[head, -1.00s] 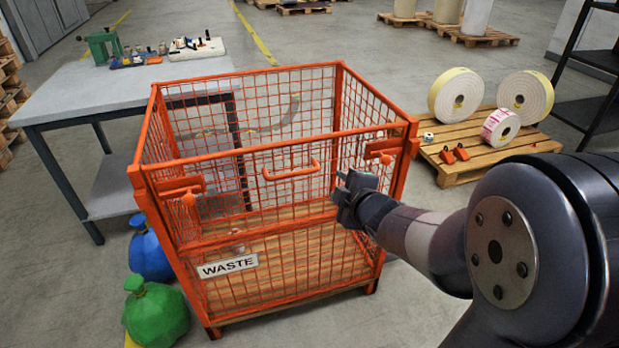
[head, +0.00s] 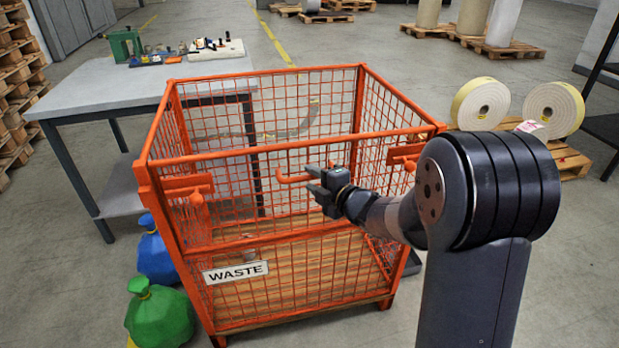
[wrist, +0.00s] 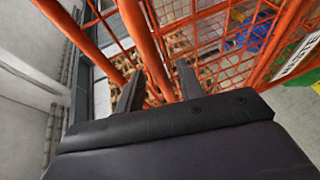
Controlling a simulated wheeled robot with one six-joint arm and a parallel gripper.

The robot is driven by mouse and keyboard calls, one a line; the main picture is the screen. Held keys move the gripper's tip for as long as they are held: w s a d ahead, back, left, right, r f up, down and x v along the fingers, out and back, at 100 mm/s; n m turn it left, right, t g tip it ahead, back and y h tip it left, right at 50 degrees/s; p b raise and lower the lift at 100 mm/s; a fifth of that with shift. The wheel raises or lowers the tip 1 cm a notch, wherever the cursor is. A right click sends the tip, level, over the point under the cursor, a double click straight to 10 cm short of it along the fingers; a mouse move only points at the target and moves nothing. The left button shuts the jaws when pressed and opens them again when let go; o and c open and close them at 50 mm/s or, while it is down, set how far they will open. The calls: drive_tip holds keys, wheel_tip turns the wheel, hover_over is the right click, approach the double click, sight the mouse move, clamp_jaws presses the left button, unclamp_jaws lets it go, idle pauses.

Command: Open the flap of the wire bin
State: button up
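The orange wire bin (head: 228,243) stands with its front facing me. Its front flap (head: 240,205), the upper part of the front mesh, is upright and shut. An orange bar handle (head: 287,179) is on the flap near the top rail. Orange latches sit at the left (head: 187,187) and right (head: 405,152) of the flap. My gripper (head: 313,179) is at the right part of the handle, open. In the wrist view its two fingers (wrist: 160,78) are apart, with a round orange bar, seemingly the handle (wrist: 143,42), running between them. I cannot tell whether they touch it.
Green (head: 160,316) and blue (head: 154,256) bags lie on the floor left of the bin. A grey table (head: 100,85) with tools stands behind left. A pallet (head: 570,160) with label rolls is at the right. The floor in front is clear.

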drive_tip(key=shift+x, duration=1.1)
clamp_jaws()
drive_tip(key=shift+s, duration=0.1)
